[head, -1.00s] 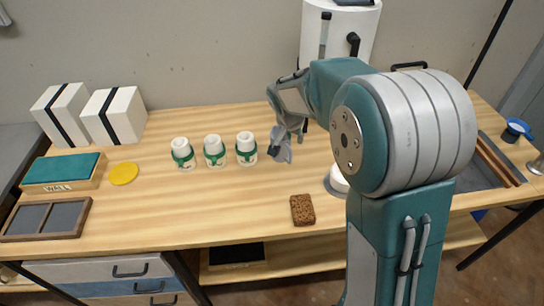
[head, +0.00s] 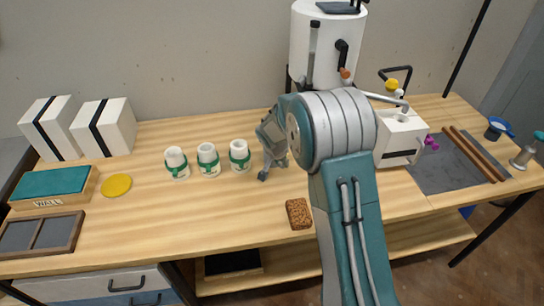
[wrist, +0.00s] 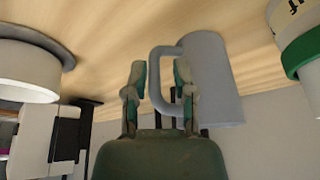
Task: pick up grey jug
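The grey jug (wrist: 212,85) shows in the wrist view, right of centre, with its loop handle facing left. My gripper (wrist: 157,72) is open there, its two teal and grey fingers apart. The handle lies between the fingers in the picture, and the right finger overlaps the jug's side. I cannot tell whether either finger touches it. In the head view my gripper (head: 272,165) is low over the bench, right of the jars. The jug cannot be made out there behind my gripper and arm.
Several white jars with green bands (head: 208,160) stand just left of my gripper. A brown sponge (head: 299,213) lies in front. A white cylinder (head: 328,45) stands behind, and a white machine (head: 402,135) to the right. A yellow disc (head: 116,186) lies left.

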